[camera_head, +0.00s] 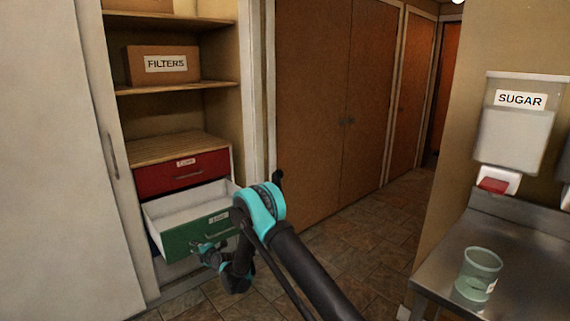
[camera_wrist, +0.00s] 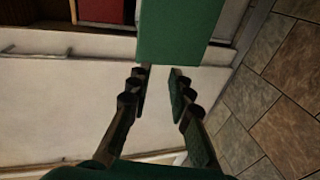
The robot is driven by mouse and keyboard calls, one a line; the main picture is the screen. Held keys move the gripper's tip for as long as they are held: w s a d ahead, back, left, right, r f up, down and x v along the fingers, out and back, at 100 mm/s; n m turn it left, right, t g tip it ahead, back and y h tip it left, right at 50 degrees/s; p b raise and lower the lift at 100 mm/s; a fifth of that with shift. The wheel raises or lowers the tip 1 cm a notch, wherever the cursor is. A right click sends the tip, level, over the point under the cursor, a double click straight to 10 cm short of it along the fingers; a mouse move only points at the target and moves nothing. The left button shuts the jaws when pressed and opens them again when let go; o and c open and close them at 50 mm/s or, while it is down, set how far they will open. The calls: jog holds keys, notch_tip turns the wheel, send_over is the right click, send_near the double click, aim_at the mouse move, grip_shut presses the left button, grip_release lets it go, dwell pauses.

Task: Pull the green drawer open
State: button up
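The green drawer (camera_head: 190,236) is pulled out from the shelf unit, and its white inside shows empty. Its front carries a small white label and a handle. My gripper (camera_head: 207,250) is low at the drawer front, close to the handle. In the wrist view the green drawer front (camera_wrist: 176,30) is at the top centre. There the two fingers of my gripper (camera_wrist: 160,74) stand apart at the panel's lower edge, with a gap between them. No handle is visible between the fingers, and I cannot tell whether they touch the drawer.
A shut red drawer (camera_head: 182,172) is above the green one. A FILTERS box (camera_head: 162,66) stands on a shelf. A white door (camera_head: 60,150) is at left. A steel counter (camera_head: 520,262) with a green cup (camera_head: 479,273) is at right. Tiled floor between is clear.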

jog(key=s+d+r+m+h, duration=0.1)
jog(key=d+r+m, duration=0.2)
jog(key=d+r, duration=0.35)
jog(key=s+d+r+m+g+h, duration=0.1)
jog(key=d+r+m+h, duration=0.2)
jog(key=d, duration=0.7)
jog(key=s+d+r+m, duration=0.1)
jog(key=d+r+m, duration=0.2)
jog(key=d+r, duration=0.45)
jog(key=s+d+r+m+h, duration=0.15)
jog(key=s+d+m, duration=0.35)
jog(key=d, duration=0.6)
jog(key=s+d+f+m+g+h, duration=0.1)
jog(key=s+d+m, duration=0.3)
jog(key=s+d, duration=0.4)
jog(key=s+d+f+m+g+h, duration=0.1)
jog(key=s+d+m, duration=0.3)
jog(key=s+d, duration=0.4)
jog(key=s+d+f+m+g+h, duration=0.1)
jog(key=s+d, duration=0.7)
jog(key=s, duration=0.9)
jog(key=m+g+h, duration=0.1)
jog(key=m+h, duration=0.1)
jog(key=m, duration=0.1)
jog(key=shift+s+f+m+g, duration=0.25)
jog(key=shift+s+m+g, duration=0.1)
jog(key=shift+m+g, duration=0.05)
jog(key=shift+d, duration=0.1)
